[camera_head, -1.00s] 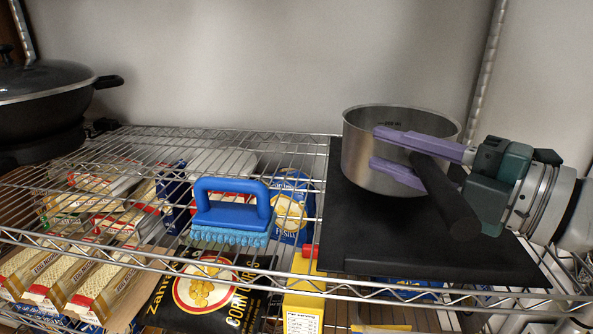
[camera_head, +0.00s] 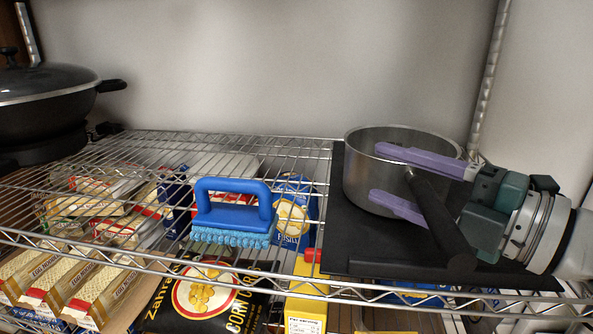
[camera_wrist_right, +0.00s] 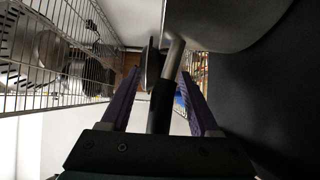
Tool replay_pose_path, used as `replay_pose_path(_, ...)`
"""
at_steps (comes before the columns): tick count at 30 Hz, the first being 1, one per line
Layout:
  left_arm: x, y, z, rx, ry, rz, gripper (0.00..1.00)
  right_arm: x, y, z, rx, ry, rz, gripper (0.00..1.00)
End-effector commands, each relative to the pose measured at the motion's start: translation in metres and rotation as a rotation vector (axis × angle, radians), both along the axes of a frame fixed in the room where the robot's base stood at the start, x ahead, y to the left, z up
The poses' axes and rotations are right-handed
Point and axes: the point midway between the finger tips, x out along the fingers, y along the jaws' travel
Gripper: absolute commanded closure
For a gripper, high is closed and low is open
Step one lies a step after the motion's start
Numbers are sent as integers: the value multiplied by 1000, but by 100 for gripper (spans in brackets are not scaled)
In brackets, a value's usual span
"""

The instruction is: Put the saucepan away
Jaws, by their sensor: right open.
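The steel saucepan (camera_head: 375,170) with a black handle (camera_head: 437,215) is upright on the black mat (camera_head: 350,245) on the right part of the wire shelf. Its handle points toward the front right. My right gripper (camera_head: 375,173), with purple fingers, is open, with one finger above and one below the handle in the head view. In the right wrist view the handle (camera_wrist_right: 160,105) lies between the two open fingers, and the pan's body (camera_wrist_right: 225,20) fills the top. The lower finger is partly hidden by the handle. My left gripper is not in view.
A blue brush (camera_head: 232,210) stands on the wire shelf (camera_head: 290,150) left of the mat. A black lidded pan (camera_head: 45,100) is at the far left. Food packets show through the wires below. A rack post (camera_head: 488,80) rises behind my right arm.

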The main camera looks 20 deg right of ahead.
Motion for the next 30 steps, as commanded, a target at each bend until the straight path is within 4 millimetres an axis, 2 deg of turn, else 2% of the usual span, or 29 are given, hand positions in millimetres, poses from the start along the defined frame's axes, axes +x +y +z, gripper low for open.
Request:
replay_pose_path(7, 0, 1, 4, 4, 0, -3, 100, -7, -3, 2, 1, 4, -1, 38)
replay_pose_path(15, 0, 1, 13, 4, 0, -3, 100, -45, -19, 2, -1, 5, -2, 38)
replay_pose_path(21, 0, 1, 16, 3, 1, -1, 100, -65, -28, 2, 0, 2, -2, 38)
replay_pose_path(30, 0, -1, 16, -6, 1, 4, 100, -69, -30, 2, 0, 0, -1, 38)
